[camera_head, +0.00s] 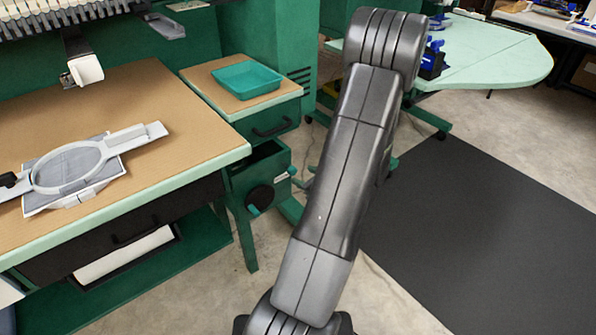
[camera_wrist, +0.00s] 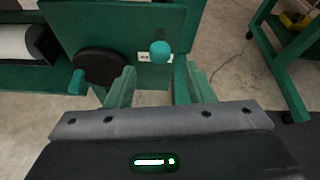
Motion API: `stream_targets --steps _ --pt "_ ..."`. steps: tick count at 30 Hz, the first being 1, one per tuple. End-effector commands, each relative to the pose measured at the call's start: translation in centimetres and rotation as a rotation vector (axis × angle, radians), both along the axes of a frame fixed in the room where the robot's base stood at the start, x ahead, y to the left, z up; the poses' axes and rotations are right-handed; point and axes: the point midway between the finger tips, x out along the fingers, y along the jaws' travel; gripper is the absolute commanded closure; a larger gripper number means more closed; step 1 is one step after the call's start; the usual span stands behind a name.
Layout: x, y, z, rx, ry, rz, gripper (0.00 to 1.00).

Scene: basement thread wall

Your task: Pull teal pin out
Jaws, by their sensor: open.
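The teal pin (camera_wrist: 160,52) shows as a rounded teal knob on a dark stem in the wrist view. It stands at the front of the green cabinet, by a small white label. It also shows small in the head view (camera_head: 291,170), left of my arm. My gripper (camera_wrist: 155,72) is open and empty in the wrist view, with its two fingers reaching toward the cabinet. The knob appears between and a little beyond the fingertips, and I see no contact. In the head view I cannot make out my gripper.
A black handwheel (camera_wrist: 100,68) with a teal handle (camera_wrist: 77,82) is left of the pin, close to the left finger. A teal tray (camera_head: 247,80) sits on the cabinet top. A worktable (camera_head: 190,115) with a hoop (camera_head: 68,165) is at left. Floor at right has a dark mat (camera_head: 480,235).

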Motion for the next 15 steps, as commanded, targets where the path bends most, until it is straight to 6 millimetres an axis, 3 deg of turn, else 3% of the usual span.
stream_targets --steps 6,15 --pt "-3.6 -2.7 2.0 -0.001 0.001 -0.005 0.52" --pt "-6.0 -4.3 3.0 -0.001 0.0 -0.001 0.52"
